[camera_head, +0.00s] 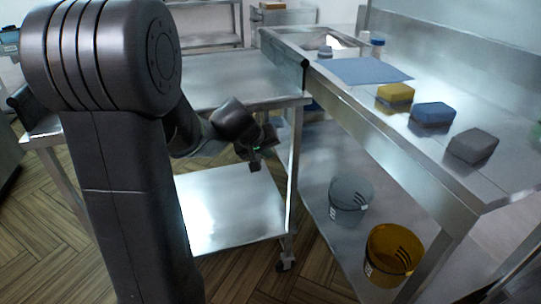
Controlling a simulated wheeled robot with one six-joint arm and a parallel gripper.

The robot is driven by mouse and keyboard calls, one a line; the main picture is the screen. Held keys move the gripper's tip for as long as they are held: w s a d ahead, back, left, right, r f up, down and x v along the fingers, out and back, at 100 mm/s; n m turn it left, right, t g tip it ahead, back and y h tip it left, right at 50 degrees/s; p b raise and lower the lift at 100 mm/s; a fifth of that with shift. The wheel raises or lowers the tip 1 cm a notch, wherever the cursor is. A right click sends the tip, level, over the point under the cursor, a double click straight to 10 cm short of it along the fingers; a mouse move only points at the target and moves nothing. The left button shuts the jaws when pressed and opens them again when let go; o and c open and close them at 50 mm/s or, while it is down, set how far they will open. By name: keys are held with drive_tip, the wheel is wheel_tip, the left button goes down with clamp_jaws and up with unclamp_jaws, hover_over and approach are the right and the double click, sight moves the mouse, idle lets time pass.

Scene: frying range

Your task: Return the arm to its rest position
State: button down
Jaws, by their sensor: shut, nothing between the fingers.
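My dark arm fills the left of the head view, with its large shoulder joint at the upper left. Its forearm reaches right and ends in my gripper (255,166), which points down in front of the steel cart (235,80). The gripper is small in view and holds nothing. It hangs below the cart's top level, above the lower shelf, as seen from here. Part of the cart is hidden behind my arm.
A steel counter (440,150) on the right bears yellow (396,93), blue (433,113) and grey (472,146) sponges and a blue cloth (362,71). A grey bucket (350,196) and a yellow bucket (391,252) stand on its lower shelf. The cart's top is clear.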

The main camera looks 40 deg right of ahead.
drive_tip(key=v, duration=0.4)
drive_tip(key=shift+a+p, duration=0.15)
drive_tip(key=shift+p, duration=0.25)
